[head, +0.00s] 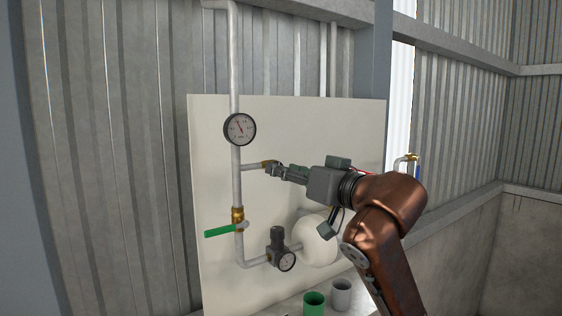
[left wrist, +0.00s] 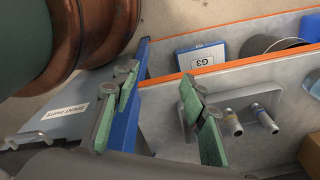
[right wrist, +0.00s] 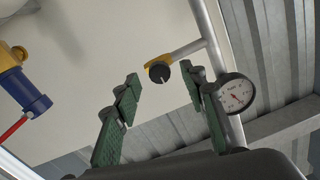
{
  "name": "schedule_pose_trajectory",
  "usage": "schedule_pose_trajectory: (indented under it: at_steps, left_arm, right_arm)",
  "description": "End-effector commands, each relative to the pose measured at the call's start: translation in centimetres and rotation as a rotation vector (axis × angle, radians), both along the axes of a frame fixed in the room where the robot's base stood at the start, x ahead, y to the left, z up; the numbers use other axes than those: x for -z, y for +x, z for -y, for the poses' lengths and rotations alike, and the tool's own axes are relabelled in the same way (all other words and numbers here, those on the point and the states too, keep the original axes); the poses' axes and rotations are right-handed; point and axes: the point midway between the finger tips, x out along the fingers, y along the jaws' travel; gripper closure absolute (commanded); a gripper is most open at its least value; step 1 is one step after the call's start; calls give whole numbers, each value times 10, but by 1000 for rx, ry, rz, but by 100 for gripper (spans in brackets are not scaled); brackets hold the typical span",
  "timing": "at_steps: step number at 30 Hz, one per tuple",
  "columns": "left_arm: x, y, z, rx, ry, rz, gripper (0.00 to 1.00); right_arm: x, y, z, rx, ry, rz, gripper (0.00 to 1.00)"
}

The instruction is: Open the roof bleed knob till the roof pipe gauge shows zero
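The roof pipe gauge (head: 239,129) is a round white dial on the vertical grey pipe (head: 235,75); its red needle points up and left, off-centre. It also shows in the right wrist view (right wrist: 235,94). The roof bleed knob (right wrist: 159,72) is small and black with a pale mark, on a brass fitting (right wrist: 178,54) at the end of a side pipe. My right gripper (right wrist: 163,80) is open, its green-padded fingers either side of the knob in the picture, no contact visible. In the head view the right gripper (head: 273,169) hides most of the knob. My left gripper (left wrist: 163,83) is open and empty.
A green-handled valve (head: 222,231), a dark regulator with a gauge (head: 277,249) and a white tank (head: 319,246) are lower on the panel (head: 330,125). Green (head: 314,303) and grey (head: 341,293) cups stand below. Near the left gripper lie a G3 box (left wrist: 201,62) and metal fittings (left wrist: 231,122).

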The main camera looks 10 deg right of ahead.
Motion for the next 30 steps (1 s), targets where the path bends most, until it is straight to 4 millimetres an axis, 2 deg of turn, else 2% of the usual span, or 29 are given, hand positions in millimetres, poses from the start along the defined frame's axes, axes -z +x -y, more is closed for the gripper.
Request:
schedule_pose_trajectory:
  at_steps: [3,6,10,14,24,30]
  left_arm:
    - [-9,2,0,0,0,3,60]
    - [-11,13,0,3,-1,16,60]
    - [-12,34,1,8,-2,43,60]
    - [-13,41,2,9,-3,52,60]
    - [-11,19,1,5,-1,25,60]
    - [-11,17,0,4,-1,21,60]
  right_arm:
    - [-1,12,-5,0,0,-2,61]
    - [0,17,-9,-1,1,-1,61]
    - [1,19,-10,-2,0,-1,61]
    - [1,19,-10,-3,0,0,61]
    - [1,18,-11,-4,0,0,83]
    - [1,18,-10,-4,0,1,97]
